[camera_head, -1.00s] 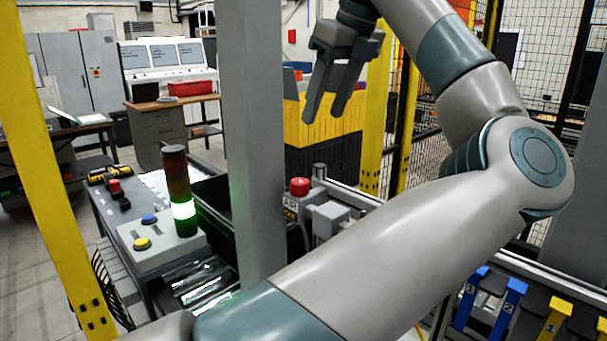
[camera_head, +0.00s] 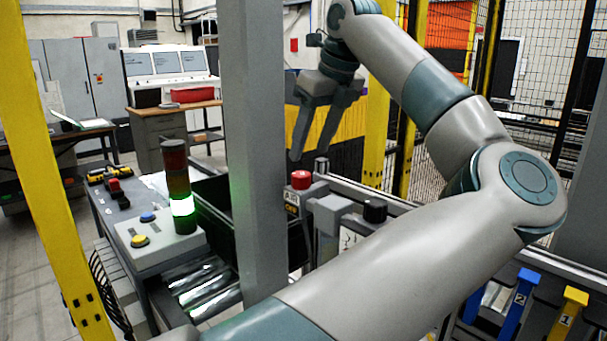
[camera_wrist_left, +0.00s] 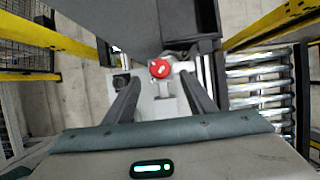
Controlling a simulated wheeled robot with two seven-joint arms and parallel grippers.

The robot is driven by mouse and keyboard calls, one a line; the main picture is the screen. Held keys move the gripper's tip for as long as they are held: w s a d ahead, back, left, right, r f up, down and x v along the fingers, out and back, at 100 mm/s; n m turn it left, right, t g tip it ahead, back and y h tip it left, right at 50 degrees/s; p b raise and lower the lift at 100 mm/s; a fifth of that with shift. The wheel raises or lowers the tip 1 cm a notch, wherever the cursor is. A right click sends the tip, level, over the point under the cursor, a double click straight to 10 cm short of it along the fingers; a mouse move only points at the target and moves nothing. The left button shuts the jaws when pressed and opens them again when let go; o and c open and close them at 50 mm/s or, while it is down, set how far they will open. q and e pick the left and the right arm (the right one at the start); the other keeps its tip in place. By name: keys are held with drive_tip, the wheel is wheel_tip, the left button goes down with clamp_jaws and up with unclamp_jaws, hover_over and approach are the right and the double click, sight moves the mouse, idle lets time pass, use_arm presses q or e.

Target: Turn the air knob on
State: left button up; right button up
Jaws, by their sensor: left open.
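My left gripper (camera_head: 309,157) is open and empty, fingers pointing down, just above the red knob. In the left wrist view the red knob (camera_wrist_left: 159,69) shows between and a little beyond the fingertips of my left gripper (camera_wrist_left: 157,82). No contact shows. My right gripper is not in view.
The grey post (camera_head: 253,150) stands close left of the knob. A black knob (camera_head: 375,209) on a grey part is to the right. A signal tower (camera_head: 177,185) with a green light stands at left, with metal rollers (camera_head: 202,288) below. Blue and yellow brackets are at lower right.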

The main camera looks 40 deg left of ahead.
sight(301, 174)
use_arm(q)
drive_tip(key=x, duration=0.6)
drive_tip(key=shift+a+f+b, duration=0.1)
drive_tip(key=shift+f+b, duration=0.2)
drive_tip(key=shift+b, duration=0.1)
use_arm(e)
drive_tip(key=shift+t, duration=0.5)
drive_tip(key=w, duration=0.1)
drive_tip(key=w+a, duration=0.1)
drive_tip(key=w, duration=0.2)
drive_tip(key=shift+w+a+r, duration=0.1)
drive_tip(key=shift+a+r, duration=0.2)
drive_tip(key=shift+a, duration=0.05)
use_arm(q)
drive_tip(key=c, duration=1)
drive_tip(key=shift+c, duration=0.2)
